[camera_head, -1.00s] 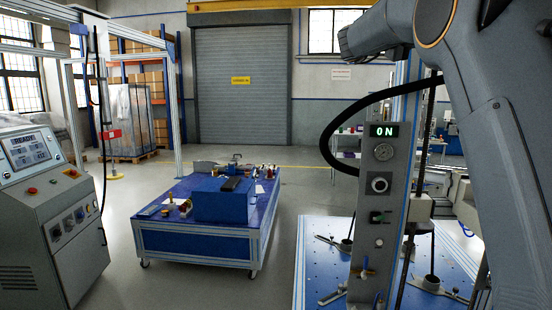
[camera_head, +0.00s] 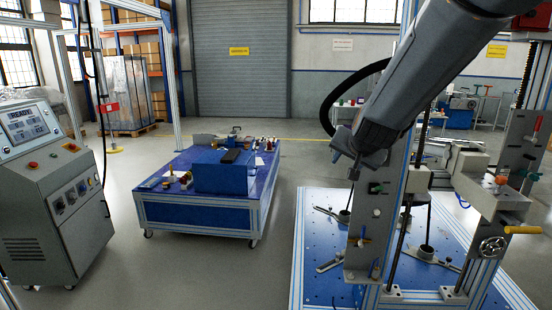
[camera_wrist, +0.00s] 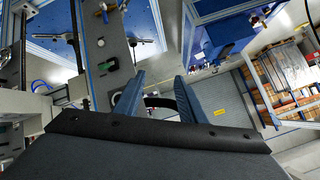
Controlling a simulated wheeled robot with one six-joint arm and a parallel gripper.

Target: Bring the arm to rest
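My gripper (camera_wrist: 158,88) shows in the wrist view with its two blue-grey fingers apart and nothing held between them. A dark curved shape shows past the gap. In the head view my arm slants down from the top right. Its wrist end (camera_head: 368,140) is in front of the test rig's grey upright panel (camera_head: 365,240). It hides the panel's upper part. I cannot tell whether it touches the panel. The fingers are hard to make out in the head view.
The rig's blue perforated base (camera_head: 315,255) stands at right, with a yellow-handled clamp (camera_head: 522,230) beside it. A blue cart (camera_head: 195,240) with tools stands mid-floor. A control console (camera_head: 55,200) is at left. Grey floor between console and cart is free.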

